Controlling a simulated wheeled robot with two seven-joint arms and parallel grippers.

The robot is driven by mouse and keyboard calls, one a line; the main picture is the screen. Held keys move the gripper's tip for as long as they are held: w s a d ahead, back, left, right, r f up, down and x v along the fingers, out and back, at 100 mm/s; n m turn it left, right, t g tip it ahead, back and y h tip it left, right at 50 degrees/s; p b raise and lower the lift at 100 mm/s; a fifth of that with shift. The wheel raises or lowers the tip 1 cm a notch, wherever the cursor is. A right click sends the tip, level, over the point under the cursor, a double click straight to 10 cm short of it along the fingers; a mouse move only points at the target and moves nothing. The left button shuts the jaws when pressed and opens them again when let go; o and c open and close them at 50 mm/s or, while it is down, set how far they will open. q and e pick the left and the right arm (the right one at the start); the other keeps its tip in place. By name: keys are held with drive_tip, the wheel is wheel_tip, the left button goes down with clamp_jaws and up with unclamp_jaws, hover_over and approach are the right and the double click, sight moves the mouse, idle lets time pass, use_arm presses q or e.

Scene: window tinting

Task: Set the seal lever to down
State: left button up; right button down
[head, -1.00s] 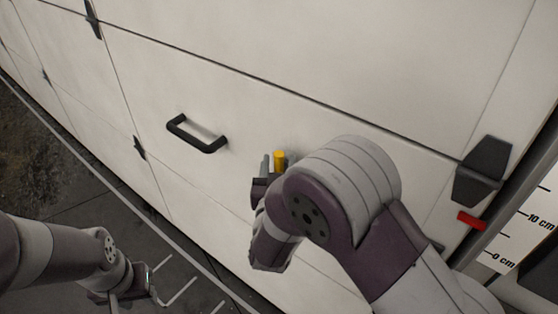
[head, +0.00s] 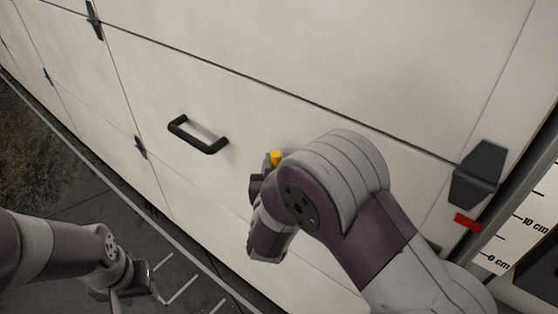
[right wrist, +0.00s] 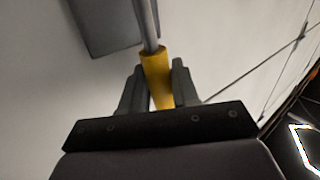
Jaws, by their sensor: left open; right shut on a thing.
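The seal lever shows as a yellow grip (head: 277,158) in front of the white panelled door, just right of the black handle. In the right wrist view its yellow grip (right wrist: 157,75) sits between my fingers, with a grey rod running up from it. My right gripper (right wrist: 157,88) is shut on the yellow grip. In the head view my right gripper (head: 262,180) is partly hidden by my own wrist. My left gripper (head: 150,285) is open and empty at the lower left, over the dark floor, away from the lever.
A black pull handle (head: 198,134) is fixed to the white door (head: 330,85). A black hinge or bracket (head: 478,174), a red block (head: 467,222) and a centimetre scale (head: 520,232) are at the right. The floor at lower left carries white lines.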

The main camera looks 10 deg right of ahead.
drive_tip(key=w+a+f+n+g+h+p, duration=0.2)
drive_tip(key=w+a+f+n+g+p, duration=0.3)
drive_tip(key=p, duration=1.2)
drive_tip(key=shift+w+a+f+n+g, duration=0.15)
drive_tip(key=shift+w+f+n+g, duration=0.75)
drive_tip(key=shift+n+g, duration=0.7)
drive_tip(key=c, duration=1)
unclamp_jaws()
drive_tip(key=shift+w, duration=0.1)
drive_tip(key=b+v, duration=0.2)
drive_tip(key=v, duration=1)
drive_tip(key=shift+s+a+b, duration=0.2)
drive_tip(key=shift+s+b, duration=0.1)
drive_tip(key=shift+s, duration=0.1)
